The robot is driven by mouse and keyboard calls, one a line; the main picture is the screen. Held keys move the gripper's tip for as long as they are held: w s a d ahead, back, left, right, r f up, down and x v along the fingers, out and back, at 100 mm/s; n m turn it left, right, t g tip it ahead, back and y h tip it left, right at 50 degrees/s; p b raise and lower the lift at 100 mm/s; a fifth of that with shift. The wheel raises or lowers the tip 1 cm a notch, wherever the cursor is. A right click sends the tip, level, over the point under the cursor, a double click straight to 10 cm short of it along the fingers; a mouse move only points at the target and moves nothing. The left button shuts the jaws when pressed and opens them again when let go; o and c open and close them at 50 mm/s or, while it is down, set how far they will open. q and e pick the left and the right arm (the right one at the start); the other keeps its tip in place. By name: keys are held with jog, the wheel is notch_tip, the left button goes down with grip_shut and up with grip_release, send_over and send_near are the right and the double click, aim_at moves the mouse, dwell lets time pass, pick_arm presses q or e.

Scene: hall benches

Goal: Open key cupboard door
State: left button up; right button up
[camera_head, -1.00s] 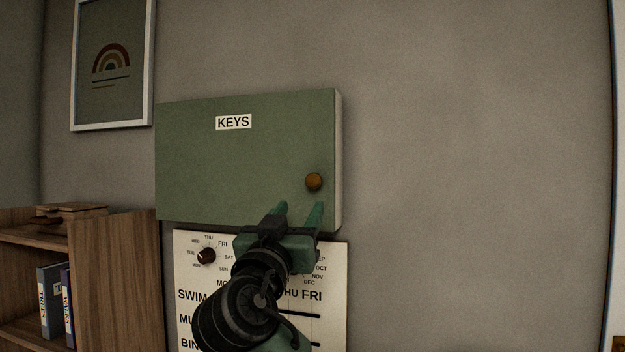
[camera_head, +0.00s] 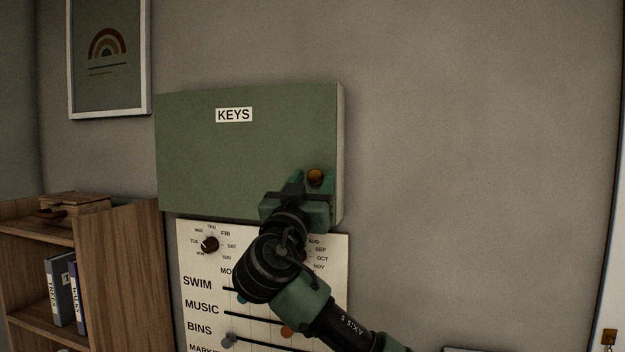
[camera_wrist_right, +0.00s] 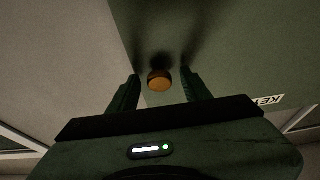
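The green key cupboard (camera_head: 200,165) hangs on the wall with a "KEYS" label (camera_head: 234,115). Its door is closed flat. A round orange-brown knob (camera_head: 315,177) sits near the door's lower right; in the right wrist view the knob (camera_wrist_right: 160,81) shows between the fingertips. My right gripper (camera_head: 311,180) is at the knob, reaching up from below. In the right wrist view the right gripper (camera_wrist_right: 160,78) is open, with a gap on each side of the knob. The left gripper is not in view.
A planner board (camera_head: 200,300) with a dial (camera_head: 210,244) and sliders hangs just below the cupboard, partly behind my right arm. A wooden shelf (camera_head: 130,260) with binders stands at left. A framed picture (camera_head: 108,55) hangs upper left. The wall right of the cupboard is bare.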

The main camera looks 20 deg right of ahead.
grip_shut()
dwell(1.2)
